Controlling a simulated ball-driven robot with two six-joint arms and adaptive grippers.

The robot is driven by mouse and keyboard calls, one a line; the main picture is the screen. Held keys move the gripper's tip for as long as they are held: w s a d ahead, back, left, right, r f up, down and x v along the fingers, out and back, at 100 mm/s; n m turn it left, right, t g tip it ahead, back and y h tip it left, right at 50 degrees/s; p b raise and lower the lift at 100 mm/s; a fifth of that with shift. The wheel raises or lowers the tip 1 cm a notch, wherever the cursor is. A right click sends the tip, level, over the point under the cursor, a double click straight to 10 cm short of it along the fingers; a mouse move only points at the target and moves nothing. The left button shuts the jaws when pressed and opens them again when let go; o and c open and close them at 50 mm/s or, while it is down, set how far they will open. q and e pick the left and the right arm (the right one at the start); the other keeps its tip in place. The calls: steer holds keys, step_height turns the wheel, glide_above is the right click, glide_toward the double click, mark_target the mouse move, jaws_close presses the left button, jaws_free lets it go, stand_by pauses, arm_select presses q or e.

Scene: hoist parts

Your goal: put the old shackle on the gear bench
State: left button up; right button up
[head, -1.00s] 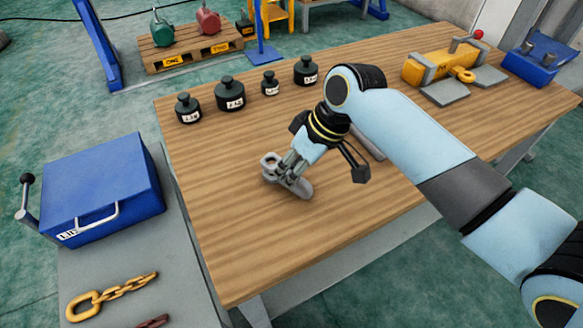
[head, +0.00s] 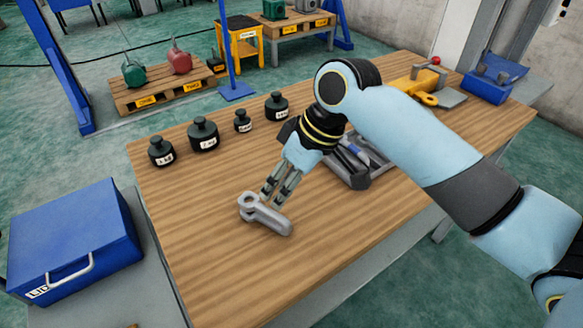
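The grey shackle (head: 265,215) lies on its side on the wooden gear bench (head: 215,265), toward the bench's left front part. My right gripper (head: 277,192) comes down from the upper right, with its fingertips just above and behind the shackle. Its two fingers are parted and look clear of the shackle. Nothing shows between them. My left gripper is out of view.
Several black weights (head: 203,135) stand in a row along the back left edge. A grey tray (head: 352,172) lies behind my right gripper. A yellow hoist part (head: 413,84) lies far right. A blue box (head: 72,240) stands left of the bench.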

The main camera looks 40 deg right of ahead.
steer(key=v, duration=0.5)
steer(key=shift+r, duration=0.15)
stand_by(0.3)
